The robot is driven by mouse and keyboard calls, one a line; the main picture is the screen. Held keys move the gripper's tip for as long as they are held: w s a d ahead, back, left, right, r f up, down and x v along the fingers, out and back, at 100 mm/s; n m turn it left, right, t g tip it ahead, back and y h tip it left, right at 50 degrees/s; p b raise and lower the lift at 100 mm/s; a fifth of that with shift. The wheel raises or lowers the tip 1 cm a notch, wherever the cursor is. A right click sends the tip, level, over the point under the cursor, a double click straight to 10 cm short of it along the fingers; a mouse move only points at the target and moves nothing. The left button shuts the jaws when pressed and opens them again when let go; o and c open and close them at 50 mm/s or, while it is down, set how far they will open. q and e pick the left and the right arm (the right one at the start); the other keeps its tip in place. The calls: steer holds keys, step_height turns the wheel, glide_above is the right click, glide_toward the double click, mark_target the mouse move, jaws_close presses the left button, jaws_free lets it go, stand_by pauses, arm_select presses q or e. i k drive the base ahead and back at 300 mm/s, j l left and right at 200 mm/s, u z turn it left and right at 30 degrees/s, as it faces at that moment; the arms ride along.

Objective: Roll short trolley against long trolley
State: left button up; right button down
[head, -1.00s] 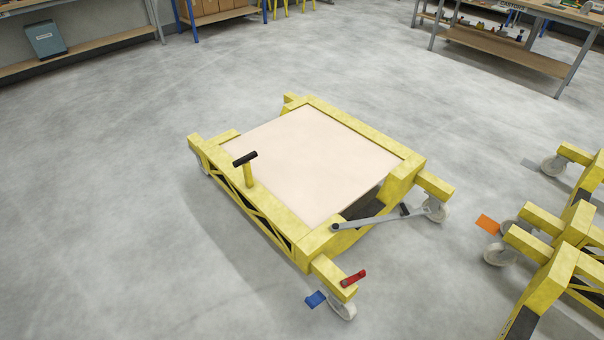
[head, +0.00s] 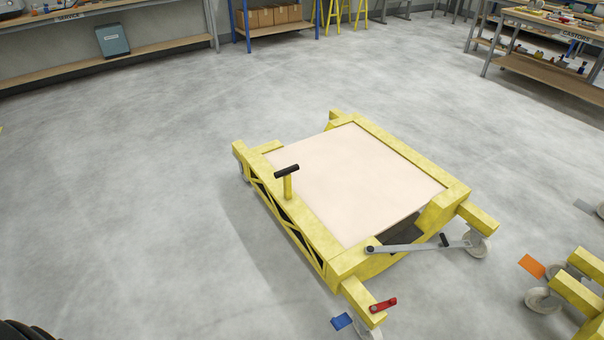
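The short trolley (head: 360,185) is a low yellow frame with a pale flat panel on top, standing on castor wheels in the middle of the head view. A post with a black T-handle (head: 287,171) rises from its left side. A grey bar (head: 425,247) lies across its near right end. A red lever (head: 383,305) and a blue pedal (head: 342,321) sit at its near corner. The long trolley (head: 582,290) is yellow and only partly in view at the lower right, apart from the short trolley. Neither gripper shows.
An orange pedal (head: 531,266) sticks out by a wheel of the long trolley. A dark ribbed part, probably mine, shows at the bottom left corner. A service bench (head: 100,62), shelves and a castor table (head: 545,70) stand at the back. The floor left of the short trolley is clear.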

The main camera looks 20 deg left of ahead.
mark_target(336, 190)
steer(key=i+j, duration=0.15)
steer(key=j, duration=0.25)
steer(key=i+j+z, duration=0.1)
steer(key=j, duration=0.25)
steer(key=i+j, duration=0.2)
steer(key=j, duration=0.2)
steer(key=i+j+z, duration=0.15)
steer(key=j, duration=0.25)
steer(key=i+j, duration=0.1)
steer(key=j, duration=0.3)
steer(key=i+j+z, duration=0.1)
steer(key=j, duration=0.35)
